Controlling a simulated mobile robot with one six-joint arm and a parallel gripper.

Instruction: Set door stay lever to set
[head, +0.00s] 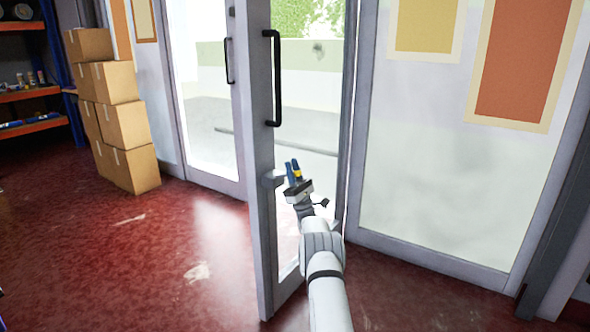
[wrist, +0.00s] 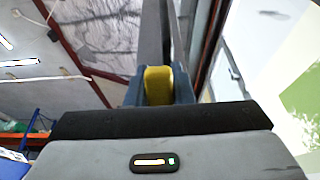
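A grey-framed glass door (head: 259,130) stands open, seen nearly edge-on in the head view. A small grey fitting (head: 271,180) sticks out from its edge below the black handle. My gripper (head: 294,170) is just right of this fitting, its blue fingers pointing up and away. A yellow, round-ended piece, which looks like the door stay lever (wrist: 158,85), sits between the fingers in the wrist view and fills the gap. My gripper (wrist: 160,92) appears shut on it. The lever's base and its marked positions are hidden.
A black pull handle (head: 274,78) is above my gripper on the door. A fixed glass panel (head: 440,170) stands to the right. Stacked cardboard boxes (head: 125,125) and a shelf (head: 30,93) are at the left. The red floor (head: 130,245) left of the door is clear.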

